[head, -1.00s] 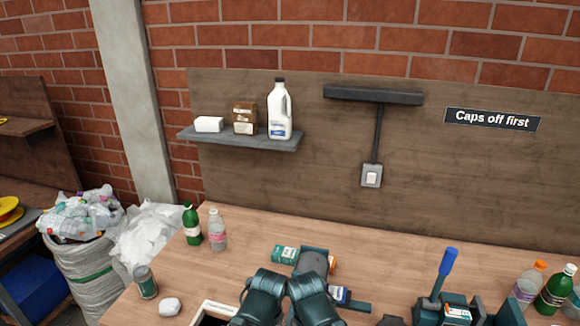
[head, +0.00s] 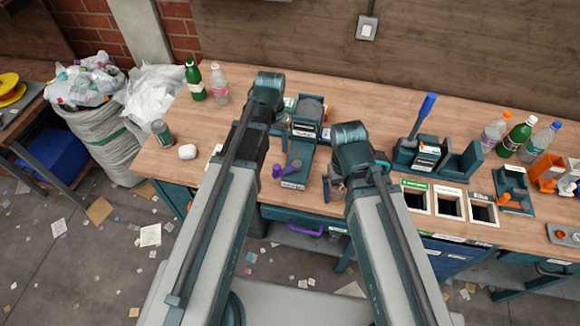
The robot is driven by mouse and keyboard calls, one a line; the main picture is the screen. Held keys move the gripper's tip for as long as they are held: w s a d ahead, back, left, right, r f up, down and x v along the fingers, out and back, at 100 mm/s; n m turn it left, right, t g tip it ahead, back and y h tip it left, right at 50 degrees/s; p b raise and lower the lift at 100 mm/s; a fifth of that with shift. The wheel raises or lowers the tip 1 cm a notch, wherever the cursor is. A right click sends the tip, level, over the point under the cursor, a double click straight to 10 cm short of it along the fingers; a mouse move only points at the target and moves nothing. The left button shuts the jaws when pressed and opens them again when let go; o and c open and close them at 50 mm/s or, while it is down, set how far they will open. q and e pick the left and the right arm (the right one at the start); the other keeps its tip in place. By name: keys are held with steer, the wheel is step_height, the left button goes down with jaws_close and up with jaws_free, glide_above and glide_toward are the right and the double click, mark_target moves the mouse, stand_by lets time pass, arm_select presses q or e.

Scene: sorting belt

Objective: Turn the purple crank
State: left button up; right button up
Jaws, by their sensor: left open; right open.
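The purple crank (head: 280,172) sticks out at the lower left of a small teal belt machine (head: 298,160) near the table's front edge. My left arm reaches up the picture just left of the machine. Its gripper (head: 283,122) is largely hidden by its own wrist, beside the machine's upper part and apart from the crank. My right gripper (head: 333,185) is open and empty, right of the machine at the table's front edge. Neither gripper touches the crank.
A blue-handled press (head: 424,108) stands right of my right arm, behind labelled bin openings (head: 448,204). Several bottles (head: 517,134) stand farther right. A green bottle (head: 194,80), a can (head: 162,133) and a white lump (head: 187,152) are at left. A purple drawer handle (head: 305,232) is below the table.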

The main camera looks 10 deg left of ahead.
mark_target(277, 166)
arm_select(q)
steer(key=f+b, duration=1.3)
steer(key=b, duration=0.1)
steer(key=shift+w+f, duration=0.3)
steer(key=shift+f, duration=0.05)
jaws_close()
stand_by(1.3)
